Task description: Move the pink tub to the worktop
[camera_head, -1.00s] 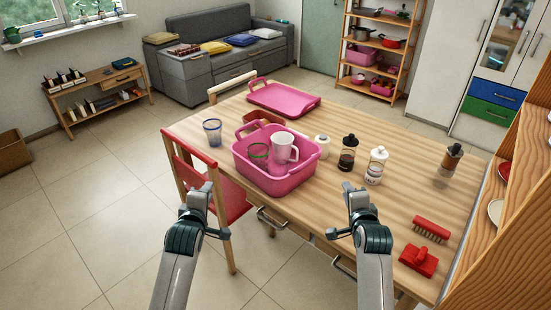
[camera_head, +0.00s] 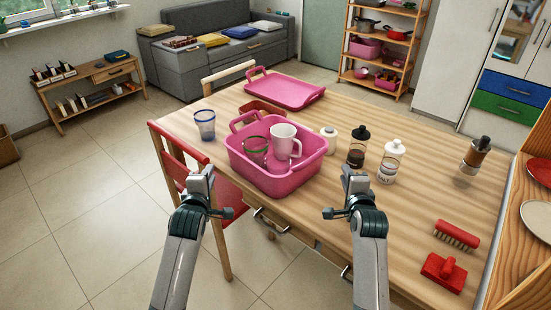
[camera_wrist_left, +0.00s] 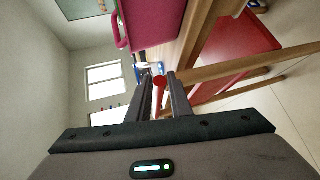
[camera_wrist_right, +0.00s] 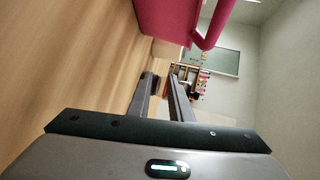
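The pink tub (camera_head: 283,181) stands upright on the wooden table (camera_head: 375,215), near its front-left edge. A white mug (camera_head: 283,139) and a green-rimmed glass (camera_head: 256,152) stand in it. My left gripper (camera_head: 216,194) is open and empty, in front and to the left of the tub. My right gripper (camera_head: 340,196) is open and empty, in front and to the right of it. Both are apart from the tub. Part of the tub shows in the left wrist view (camera_wrist_left: 118,25) and the right wrist view (camera_wrist_right: 165,18). I cannot tell which surface is the worktop.
A pink tray (camera_head: 285,90) and a blue-rimmed glass (camera_head: 205,125) sit behind the tub. Several bottles (camera_head: 357,150) stand right of it. A brush (camera_head: 456,235) and a red scrubber (camera_head: 443,271) lie front right. A red chair (camera_head: 180,165) stands left of the table.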

